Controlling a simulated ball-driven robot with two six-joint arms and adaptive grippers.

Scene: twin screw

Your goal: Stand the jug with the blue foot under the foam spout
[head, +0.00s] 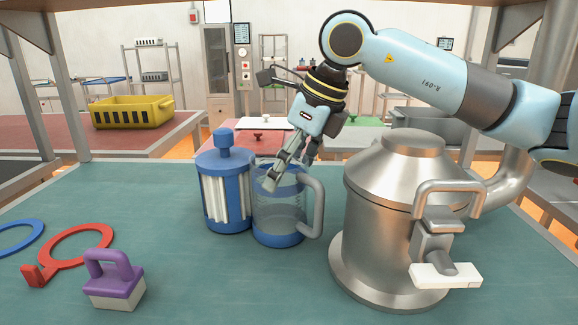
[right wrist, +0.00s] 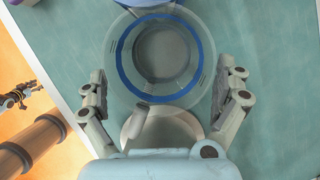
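The clear jug with the blue foot (head: 279,238) stands upright on the green table, its grey handle (head: 317,205) toward the right. In the right wrist view I look down into the jug (right wrist: 160,55). My right gripper (head: 290,170) is at the jug's top in the head view. In the right wrist view the right gripper (right wrist: 166,92) is open, a finger either side of the jug's near part; I cannot tell whether they touch it. A steel vessel (head: 385,245) to the right carries a tap-like fitting (head: 433,240), perhaps the foam spout.
A blue-and-white lidded canister (head: 227,190) stands close against the jug's left. A purple-handled block (head: 113,280), a red ring (head: 80,243) and a blue ring (head: 20,237) lie at the left. The table between these and the canister is clear.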

